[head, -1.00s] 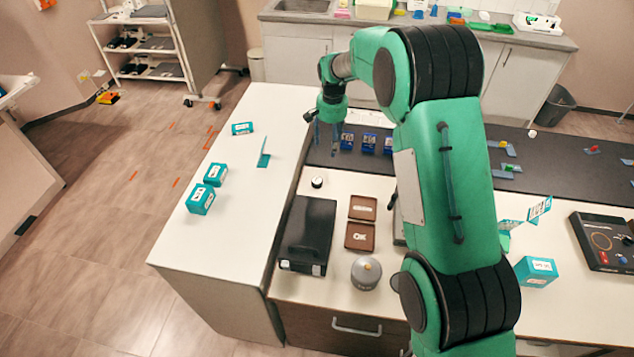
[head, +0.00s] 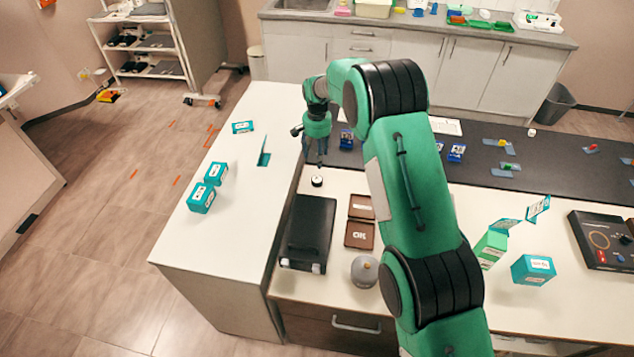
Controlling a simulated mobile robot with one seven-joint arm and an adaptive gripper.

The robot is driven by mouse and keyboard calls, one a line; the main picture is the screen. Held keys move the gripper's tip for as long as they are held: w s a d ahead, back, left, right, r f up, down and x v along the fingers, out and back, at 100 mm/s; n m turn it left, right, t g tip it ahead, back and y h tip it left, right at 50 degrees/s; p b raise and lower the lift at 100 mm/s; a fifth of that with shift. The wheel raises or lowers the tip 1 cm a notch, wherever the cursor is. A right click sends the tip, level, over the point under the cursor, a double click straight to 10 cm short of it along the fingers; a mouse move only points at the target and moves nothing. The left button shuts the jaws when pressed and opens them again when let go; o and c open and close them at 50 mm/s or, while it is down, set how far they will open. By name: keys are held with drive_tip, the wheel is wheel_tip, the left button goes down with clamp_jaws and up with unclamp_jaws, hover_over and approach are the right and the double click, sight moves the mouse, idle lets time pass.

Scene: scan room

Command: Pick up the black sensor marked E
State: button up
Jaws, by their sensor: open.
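A small round black piece with a white top (head: 317,181) stands on the white bench, just behind the black case. It may be the sensor, but no letter E is readable on it at this size. My gripper (head: 314,162) points down just above and behind this piece, with its fingers apart and nothing seen between them. From this angle I cannot tell the exact height of the fingertips over the piece.
The black case (head: 308,232) lies close in front of the piece. Brown trays (head: 359,234), one marked, and a grey round weight (head: 364,271) stand to the right. Blue blocks (head: 346,139) stand on the dark strip behind. Teal boxes (head: 201,198) stand on the left bench.

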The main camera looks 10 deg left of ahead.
hover_over(317, 179)
drive_tip(key=shift+f, duration=4.2)
drive_tip(key=shift+f, duration=2.55)
drive_tip(key=c, duration=1.3)
drive_tip(key=shift+w+r, duration=0.1)
drive_tip(key=shift+r, duration=0.05)
wheel_tip(317, 179, up, 10)
